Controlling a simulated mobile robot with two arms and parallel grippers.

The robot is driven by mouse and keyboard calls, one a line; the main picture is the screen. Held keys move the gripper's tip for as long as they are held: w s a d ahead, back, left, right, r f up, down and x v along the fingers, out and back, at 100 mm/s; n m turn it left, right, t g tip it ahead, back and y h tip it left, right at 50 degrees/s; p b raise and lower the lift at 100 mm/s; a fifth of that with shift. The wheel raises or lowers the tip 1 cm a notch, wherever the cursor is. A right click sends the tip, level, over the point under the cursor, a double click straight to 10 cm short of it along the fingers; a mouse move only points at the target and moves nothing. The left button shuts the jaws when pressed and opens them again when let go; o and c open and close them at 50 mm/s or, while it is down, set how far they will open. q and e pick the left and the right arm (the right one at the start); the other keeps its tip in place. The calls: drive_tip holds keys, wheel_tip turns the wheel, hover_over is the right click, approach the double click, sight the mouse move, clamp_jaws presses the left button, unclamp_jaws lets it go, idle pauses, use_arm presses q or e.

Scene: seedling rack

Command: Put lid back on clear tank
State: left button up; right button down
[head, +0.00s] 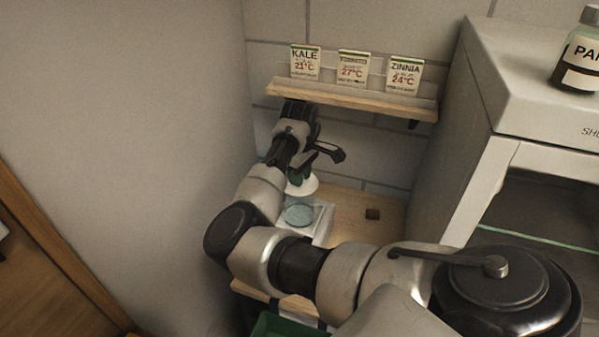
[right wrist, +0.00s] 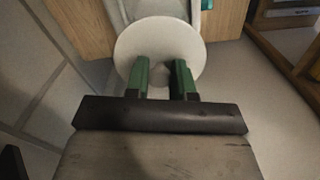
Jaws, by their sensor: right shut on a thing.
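The clear tank (head: 299,214) is a bluish see-through jar standing on a white plate (head: 323,222) on the wooden bench. The white round lid (head: 302,187) is directly over the tank's mouth. I cannot tell whether it touches the rim. My right gripper (head: 300,176) is above the lid, its green fingers pointing down and shut on the lid. In the right wrist view the lid (right wrist: 130,45) is a pale disc below the fingers of my right gripper (right wrist: 161,66), which hide most of its middle. My left gripper is not in view.
A wooden shelf (head: 352,99) with three seed packets is on the wall above. A grey-white cabinet (head: 500,80) stands at the right, with a bottle (head: 578,60) on top.

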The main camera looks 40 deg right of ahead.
drive_tip(key=shift+p, duration=0.7)
idle(0.6)
drive_tip(key=shift+c, duration=2)
unclamp_jaws()
wheel_tip(320, 180, up, 3)
drive_tip(key=p, duration=0.3)
drive_tip(key=shift+f, duration=0.15)
drive_tip(key=shift+r+p, duration=0.85)
drive_tip(key=shift+r, duration=1.3)
